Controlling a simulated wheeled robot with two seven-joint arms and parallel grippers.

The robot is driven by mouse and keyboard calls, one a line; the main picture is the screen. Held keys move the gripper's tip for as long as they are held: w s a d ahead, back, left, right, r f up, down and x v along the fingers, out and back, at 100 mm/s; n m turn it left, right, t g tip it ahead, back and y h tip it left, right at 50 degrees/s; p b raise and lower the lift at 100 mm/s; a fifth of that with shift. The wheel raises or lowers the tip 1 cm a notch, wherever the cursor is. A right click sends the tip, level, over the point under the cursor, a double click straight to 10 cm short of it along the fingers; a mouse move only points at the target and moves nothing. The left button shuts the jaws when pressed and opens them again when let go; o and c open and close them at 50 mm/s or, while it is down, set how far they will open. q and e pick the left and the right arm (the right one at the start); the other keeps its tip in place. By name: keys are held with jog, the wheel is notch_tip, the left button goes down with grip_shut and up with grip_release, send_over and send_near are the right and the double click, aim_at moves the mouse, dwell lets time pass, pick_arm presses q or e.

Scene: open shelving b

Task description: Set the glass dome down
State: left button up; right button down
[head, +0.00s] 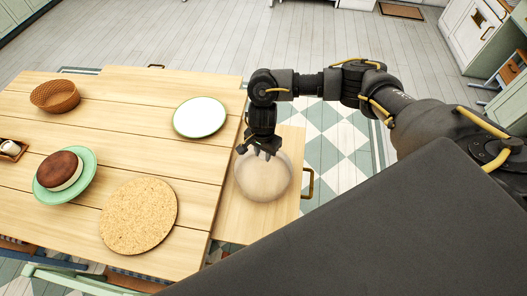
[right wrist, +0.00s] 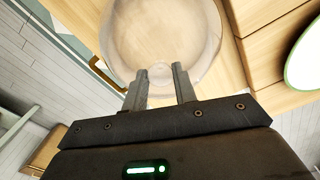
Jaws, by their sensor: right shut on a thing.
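The clear glass dome (head: 263,177) is over a light wooden surface with a brass handle, at the right side of the table. My right gripper (head: 262,151) is at the top of the dome and shut on it; the gripped part is mostly hidden by the fingers. In the right wrist view the dome (right wrist: 165,35) spreads out just past the two fingers (right wrist: 159,80). I cannot tell whether its rim touches the wood. My left gripper is not in view.
On the table (head: 120,100) are a white plate with a green rim (head: 200,117), a round cork mat (head: 139,215), a cake (head: 60,170) on a green plate (head: 83,188), a wicker basket (head: 55,96) and a small wooden box (head: 12,149). The brass handle (head: 308,184) is right of the dome.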

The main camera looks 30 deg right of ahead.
jog(key=shift+f, duration=0.15)
jog(key=c, duration=1.1)
grip_release()
jog(key=shift+r, duration=0.35)
notch_tip(320, 180, up, 12)
jog(key=shift+f+b, duration=0.15)
jog(key=shift+b, duration=0.65)
